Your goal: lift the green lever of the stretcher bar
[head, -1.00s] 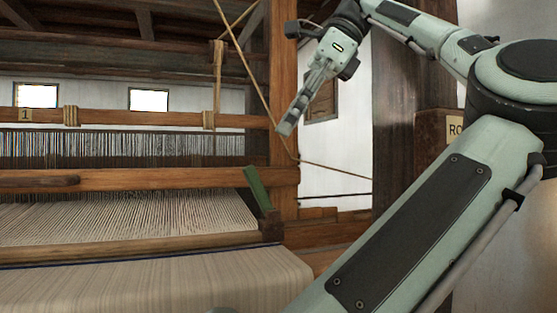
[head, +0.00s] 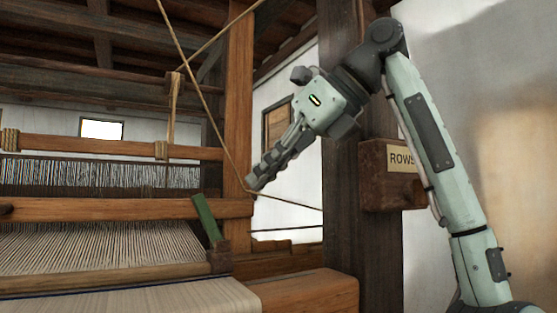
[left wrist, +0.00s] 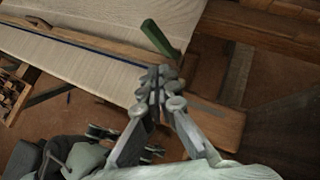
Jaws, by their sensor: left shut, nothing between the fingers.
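The green lever (head: 207,217) stands tilted, its top leaning left, at the right end of the wooden bar (head: 110,278) across the cloth. Its foot is by a dark wooden block (head: 219,257). The lever also shows in the left wrist view (left wrist: 158,38), just beyond my fingertips. My left gripper (head: 254,182) is shut and empty, pointing down and left, above and right of the lever in the head view. In the left wrist view my closed fingertips (left wrist: 158,74) show a small gap to the lever. My right gripper is out of view.
An upright wooden post (head: 238,100) and a slanting cord (head: 205,95) stand close to my left gripper. A crossbeam (head: 120,209) runs above the warp.

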